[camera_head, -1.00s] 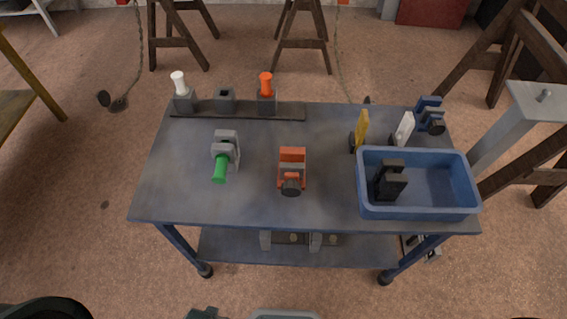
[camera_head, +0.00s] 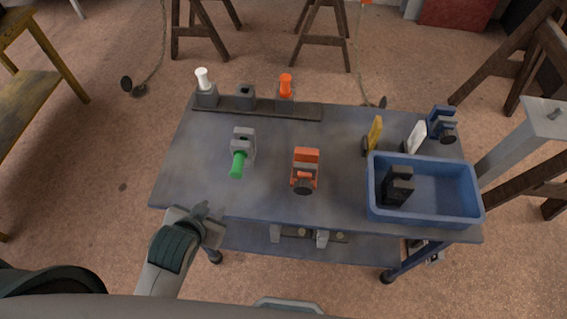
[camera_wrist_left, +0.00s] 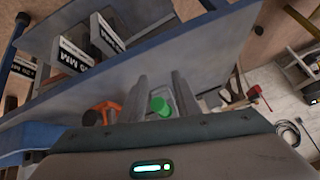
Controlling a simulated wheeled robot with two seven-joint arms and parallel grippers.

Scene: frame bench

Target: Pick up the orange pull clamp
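Two orange things are on the blue-grey table, and I cannot tell for certain which one is the pull clamp. An orange-handled clamp (camera_head: 286,86) stands upright in the rack at the back. An orange block-shaped clamp with a dark round knob (camera_head: 306,157) sits at the middle front; an orange part also shows in the left wrist view (camera_wrist_left: 103,108). My left gripper (camera_head: 204,214) is at the table's front left edge, apart from both. In the left wrist view its fingers (camera_wrist_left: 161,88) stand apart with nothing held. My right gripper is not in view.
A grey clamp with a green handle (camera_head: 238,163) lies at the left of the table. The rack (camera_head: 262,107) also holds a white-handled clamp (camera_head: 204,80). A blue bin (camera_head: 427,218) with a black item stands right. Yellow, white and blue clamps stand behind it.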

